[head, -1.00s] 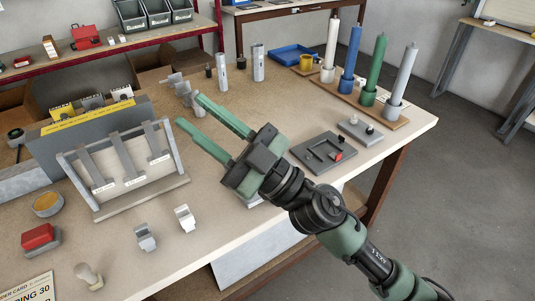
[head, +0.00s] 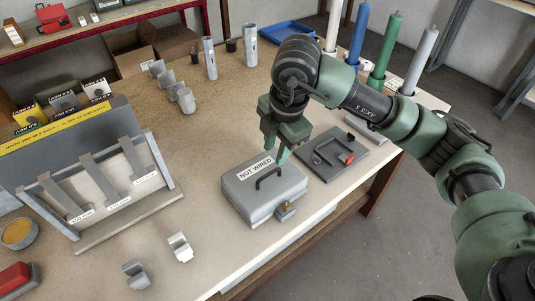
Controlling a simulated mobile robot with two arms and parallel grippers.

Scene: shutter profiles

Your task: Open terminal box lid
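The terminal box (head: 237,200) is a grey case with a black handle (head: 268,176) and a "NOT WIRED" label on its lid. It stands near the front edge of the workbench, and its lid is shut. A small grey block with a brass-coloured part (head: 285,211) is at its front right corner. My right gripper (head: 276,153) points down at the box's far side, above and behind the handle. Its two green fingers are apart with nothing seen between them. Whether a fingertip touches the box I cannot tell. My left gripper is out of view.
A slanted rack (head: 125,220) stands left. Coloured cylinders (head: 380,50) stand behind my arm.

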